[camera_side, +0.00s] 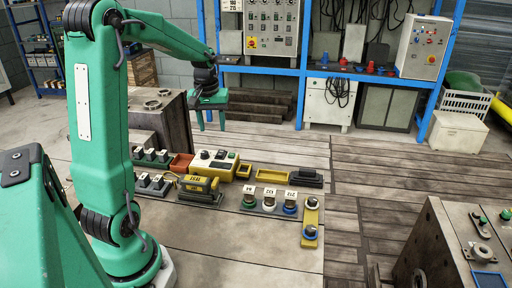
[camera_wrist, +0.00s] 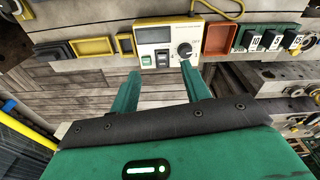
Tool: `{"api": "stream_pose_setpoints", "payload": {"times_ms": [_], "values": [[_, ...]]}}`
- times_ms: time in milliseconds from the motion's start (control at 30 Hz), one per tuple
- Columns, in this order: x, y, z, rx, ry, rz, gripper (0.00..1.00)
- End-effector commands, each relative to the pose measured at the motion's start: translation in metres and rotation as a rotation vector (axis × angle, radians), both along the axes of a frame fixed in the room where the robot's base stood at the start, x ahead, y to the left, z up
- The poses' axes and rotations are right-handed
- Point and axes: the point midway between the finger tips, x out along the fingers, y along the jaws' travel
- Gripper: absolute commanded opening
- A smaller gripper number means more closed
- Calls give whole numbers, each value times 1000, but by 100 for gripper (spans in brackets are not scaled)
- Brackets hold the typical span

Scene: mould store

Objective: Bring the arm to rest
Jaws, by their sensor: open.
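My green arm rises from its base at the left of the side view and bends over to the right. My gripper (camera_side: 210,124) hangs from its end, pointing down, above the back part of the work table (camera_side: 285,258). Its two green fingers are apart with nothing between them. In the wrist view my gripper (camera_wrist: 158,78) also shows open and empty, with planks seen between the fingers. A white control box with a knob (camera_side: 214,165) stands on the table below and in front of the gripper; it shows past the fingertips in the wrist view (camera_wrist: 163,36).
A yellow tray (camera_side: 272,176), a red-brown tray (camera_side: 181,165) and a yellow-black device (camera_side: 198,186) stand on the table. Several numbered pieces stand on a plate (camera_side: 268,210). Metal blocks (camera_side: 160,125) stand behind. The plank floor (camera_side: 400,190) at the right is mostly clear.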

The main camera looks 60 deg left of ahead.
Motion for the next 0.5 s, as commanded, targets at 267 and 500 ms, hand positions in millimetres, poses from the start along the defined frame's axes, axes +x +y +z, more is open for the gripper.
{"api": "stream_pose_setpoints", "payload": {"times_ms": [267, 500], "values": [[-6, -74, 38, 58, -75, -220, 47], [-24, -131, 59, 104, -142, -403, 47]]}}
